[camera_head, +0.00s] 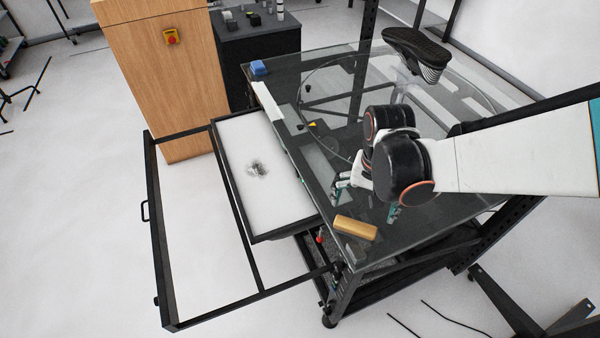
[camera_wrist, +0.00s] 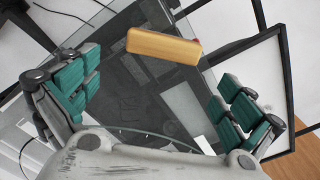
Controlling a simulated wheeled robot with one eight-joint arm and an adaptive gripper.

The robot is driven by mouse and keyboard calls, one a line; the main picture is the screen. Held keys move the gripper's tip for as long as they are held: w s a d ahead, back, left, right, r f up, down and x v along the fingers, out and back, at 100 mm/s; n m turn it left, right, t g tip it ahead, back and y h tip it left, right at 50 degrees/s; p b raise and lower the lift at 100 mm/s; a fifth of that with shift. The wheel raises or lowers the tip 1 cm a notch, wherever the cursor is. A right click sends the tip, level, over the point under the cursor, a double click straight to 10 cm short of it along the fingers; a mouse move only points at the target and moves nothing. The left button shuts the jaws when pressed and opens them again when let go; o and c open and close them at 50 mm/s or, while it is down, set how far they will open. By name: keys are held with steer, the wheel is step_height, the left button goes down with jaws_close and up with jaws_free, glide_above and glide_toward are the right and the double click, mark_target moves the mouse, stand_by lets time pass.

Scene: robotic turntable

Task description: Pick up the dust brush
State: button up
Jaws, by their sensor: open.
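The dust brush appears to be the tan wooden block-like piece (camera_head: 355,227) lying on the glass tabletop (camera_head: 285,100) near its front edge; bristles cannot be made out. In the wrist view the wooden piece (camera_wrist: 163,46) lies beyond the fingertips, towards the top of the picture. My gripper (camera_head: 368,200) is over the tabletop, just behind the piece in the head view. In the wrist view my gripper (camera_wrist: 155,95) has its teal-padded fingers spread wide with nothing between them. The piece is apart from both fingers.
A black shoe-like object (camera_head: 417,52) is at the back of the table, near the round glass turntable (camera_head: 330,75). A small blue item (camera_head: 258,68) sits at the far left corner. An open drawer-like white tray (camera_head: 262,185) and black frame (camera_head: 160,235) extend left.

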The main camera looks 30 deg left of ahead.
mark_target(356, 222)
steer(key=f+b, duration=0.2)
steer(key=f, duration=0.1)
steer(key=f+b, duration=0.2)
steer(key=f, duration=0.1)
steer(key=f+b, duration=0.1)
steer(key=f, duration=0.2)
steer(key=shift+a+f+b, duration=0.25)
steer(key=shift+f+b, duration=0.1)
steer(key=shift+b, duration=0.05)
steer(key=shift+c, duration=0.2)
steer(key=c, duration=0.8)
steer(key=shift+r, duration=0.1)
step_height(356, 222, up, 20)
steer(key=p, duration=1.4)
